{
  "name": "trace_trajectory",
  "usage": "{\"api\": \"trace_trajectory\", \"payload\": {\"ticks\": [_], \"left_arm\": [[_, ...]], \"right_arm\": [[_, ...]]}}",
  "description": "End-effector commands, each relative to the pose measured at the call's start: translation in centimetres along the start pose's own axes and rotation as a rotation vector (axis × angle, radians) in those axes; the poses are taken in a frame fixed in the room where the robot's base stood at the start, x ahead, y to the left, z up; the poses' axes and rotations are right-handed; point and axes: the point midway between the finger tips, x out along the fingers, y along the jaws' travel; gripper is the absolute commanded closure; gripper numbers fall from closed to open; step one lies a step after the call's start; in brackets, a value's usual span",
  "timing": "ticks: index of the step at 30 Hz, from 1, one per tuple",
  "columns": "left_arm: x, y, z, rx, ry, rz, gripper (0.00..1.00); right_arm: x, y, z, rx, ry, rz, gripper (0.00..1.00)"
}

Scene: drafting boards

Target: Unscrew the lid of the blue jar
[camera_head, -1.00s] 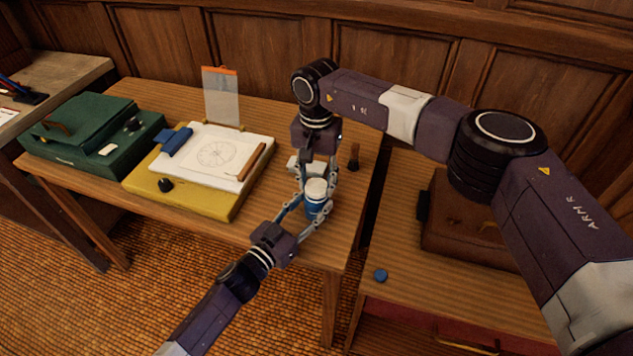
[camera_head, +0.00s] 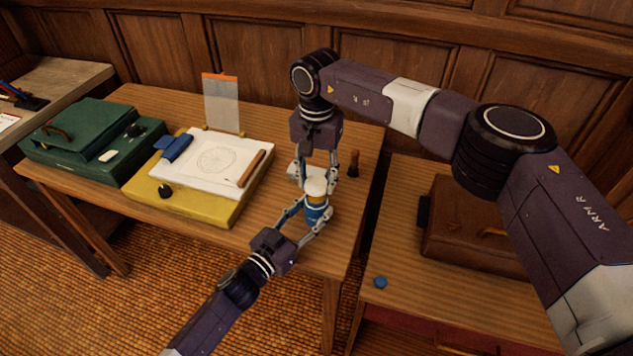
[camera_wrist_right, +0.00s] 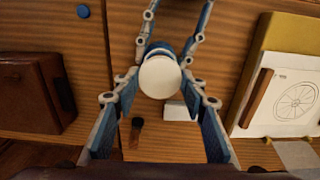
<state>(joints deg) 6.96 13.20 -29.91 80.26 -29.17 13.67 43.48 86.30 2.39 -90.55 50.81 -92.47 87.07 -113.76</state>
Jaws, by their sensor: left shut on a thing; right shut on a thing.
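The blue jar (camera_head: 316,214) stands upright near the front right of the table, with its pale round lid (camera_head: 316,187) at the top. An orange band shows between the lid and the blue body; I cannot tell whether the lid is fully apart from the jar. My right gripper (camera_head: 317,181) comes from above and is shut on the lid. My left gripper (camera_head: 314,210) comes from the front and is shut around the jar body. In the right wrist view the lid (camera_wrist_right: 160,76) hides most of the jar (camera_wrist_right: 159,48).
A yellow drafting board (camera_head: 190,205) with a drawing and a green case (camera_head: 95,150) are to the left. A white block (camera_head: 294,172) and a brush (camera_head: 354,164) stand behind the jar. A brown case (camera_head: 470,225) and a small blue disc (camera_head: 380,282) lie on the right table.

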Motion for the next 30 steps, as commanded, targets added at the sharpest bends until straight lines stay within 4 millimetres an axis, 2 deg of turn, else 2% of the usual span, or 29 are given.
{"api": "trace_trajectory", "payload": {"ticks": [1,5,12,13,15,18,26,30], "left_arm": [[0.0,0.0,0.1,-0.001,-0.001,0.000,1.00],[0.0,0.0,0.1,-0.001,-0.001,0.000,1.00],[0.0,0.0,0.1,0.000,-0.001,0.000,1.00],[0.0,0.0,0.1,0.000,-0.001,0.000,0.54],[0.0,0.0,0.1,0.000,-0.001,0.000,0.46],[0.0,0.0,0.1,0.000,-0.001,0.000,0.37],[-0.1,0.0,0.0,0.000,-0.001,0.000,0.37],[-1.1,-0.1,0.1,0.001,-0.002,-0.001,0.37]], "right_arm": [[-0.9,0.0,-0.1,0.000,0.003,-0.002,0.90],[-2.3,0.0,-0.1,0.000,0.003,0.000,0.90],[-2.5,0.0,0.0,0.000,0.001,0.000,0.90],[-2.5,0.0,0.0,0.000,0.001,0.000,0.90],[-2.5,0.0,0.0,0.000,0.001,0.000,0.90],[-2.5,0.0,0.0,0.000,0.001,0.000,0.90],[-2.5,0.0,0.0,0.000,0.001,0.000,0.90],[-2.5,0.0,0.0,0.000,0.001,0.000,0.90]]}}
